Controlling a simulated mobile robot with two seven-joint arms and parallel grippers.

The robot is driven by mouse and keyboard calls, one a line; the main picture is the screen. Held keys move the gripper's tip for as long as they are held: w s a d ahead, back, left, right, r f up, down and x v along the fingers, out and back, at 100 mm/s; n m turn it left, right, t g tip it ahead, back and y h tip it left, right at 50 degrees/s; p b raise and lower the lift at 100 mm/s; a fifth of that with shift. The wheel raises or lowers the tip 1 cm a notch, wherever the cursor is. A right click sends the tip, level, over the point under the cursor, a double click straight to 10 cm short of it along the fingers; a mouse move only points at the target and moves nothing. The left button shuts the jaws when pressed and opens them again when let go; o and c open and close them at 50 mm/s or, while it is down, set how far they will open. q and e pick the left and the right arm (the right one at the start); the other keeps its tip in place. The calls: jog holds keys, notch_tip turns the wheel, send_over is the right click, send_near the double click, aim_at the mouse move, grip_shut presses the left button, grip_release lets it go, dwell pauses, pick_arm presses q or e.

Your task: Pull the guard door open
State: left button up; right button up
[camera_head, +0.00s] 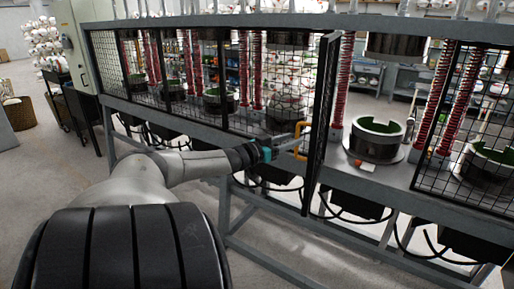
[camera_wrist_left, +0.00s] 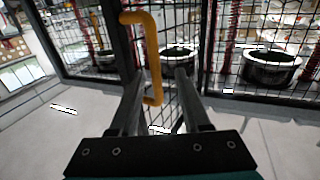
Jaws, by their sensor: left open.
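The guard door (camera_head: 320,120) is a black-framed mesh panel. It stands swung out from the press frame and is seen almost edge-on in the head view, with the bay to its right uncovered. Its yellow-orange bar handle (camera_head: 300,140) is on the side facing my left gripper (camera_head: 284,146). In the left wrist view the handle (camera_wrist_left: 153,60) rises between the two spread fingers of the left gripper (camera_wrist_left: 158,78), which is open. I cannot tell whether a finger touches the handle. My right gripper is not in view.
A round press die (camera_head: 377,140) with a green inside sits in the uncovered bay, with a small orange-red object (camera_head: 367,165) in front. Other mesh guards (camera_head: 480,140) flank it. Black hoses hang below the grey bench. The floor at front left (camera_head: 60,180) is clear.

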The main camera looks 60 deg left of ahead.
pick_arm(q)
jog(key=s+d+p, duration=0.2)
jog(key=s+p, duration=0.3)
jog(key=s, duration=0.7)
jog(key=shift+s, duration=0.2)
dwell(0.4)
